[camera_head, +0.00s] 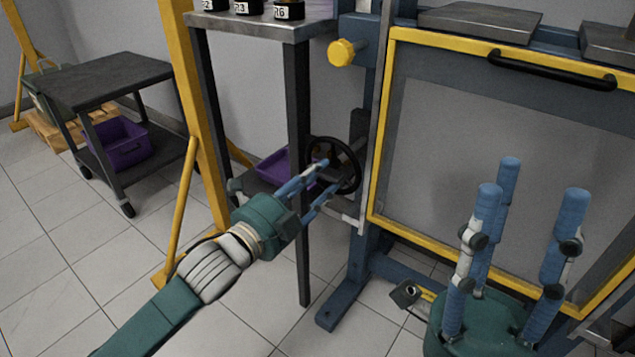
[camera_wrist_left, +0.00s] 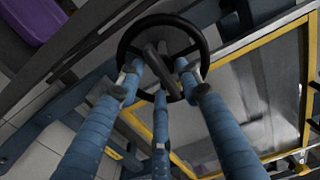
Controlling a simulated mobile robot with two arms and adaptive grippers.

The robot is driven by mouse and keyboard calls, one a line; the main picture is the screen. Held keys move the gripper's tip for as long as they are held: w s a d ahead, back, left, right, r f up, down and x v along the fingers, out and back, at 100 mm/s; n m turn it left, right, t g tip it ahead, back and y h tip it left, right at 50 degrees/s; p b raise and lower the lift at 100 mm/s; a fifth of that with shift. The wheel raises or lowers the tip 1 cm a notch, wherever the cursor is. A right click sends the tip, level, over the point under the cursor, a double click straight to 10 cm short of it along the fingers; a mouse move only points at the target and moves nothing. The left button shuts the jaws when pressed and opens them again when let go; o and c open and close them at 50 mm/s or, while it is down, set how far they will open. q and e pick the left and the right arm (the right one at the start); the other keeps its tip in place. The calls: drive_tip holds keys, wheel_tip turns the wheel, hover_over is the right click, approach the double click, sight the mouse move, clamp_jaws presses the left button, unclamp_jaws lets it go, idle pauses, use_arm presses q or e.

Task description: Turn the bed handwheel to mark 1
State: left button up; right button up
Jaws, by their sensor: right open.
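The bed handwheel (camera_head: 348,150) is a black spoked wheel on the left side of the blue press frame. In the left wrist view the handwheel (camera_wrist_left: 122,50) fills the upper middle, with a grey bar across its hub. My left gripper (camera_head: 330,176) is at the wheel's face. Its fingers (camera_wrist_left: 158,75) are spread, with the grey bar between the tips; a gap shows, and contact is unclear. My right gripper (camera_head: 530,185) is open and empty at the lower right, its fingers pointing up. No mark numbers are legible on the wheel.
A yellow-edged guard panel (camera_head: 500,150) with a black handle stands right of the wheel. A yellow knob (camera_head: 342,52) sits above it. A grey table (camera_head: 270,27) with black containers stands left. A purple bin (camera_head: 118,146) is on a cart (camera_head: 100,80). Yellow posts stand behind my left arm.

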use_arm(q)
drive_tip(key=shift+c, duration=0.3)
clamp_jaws()
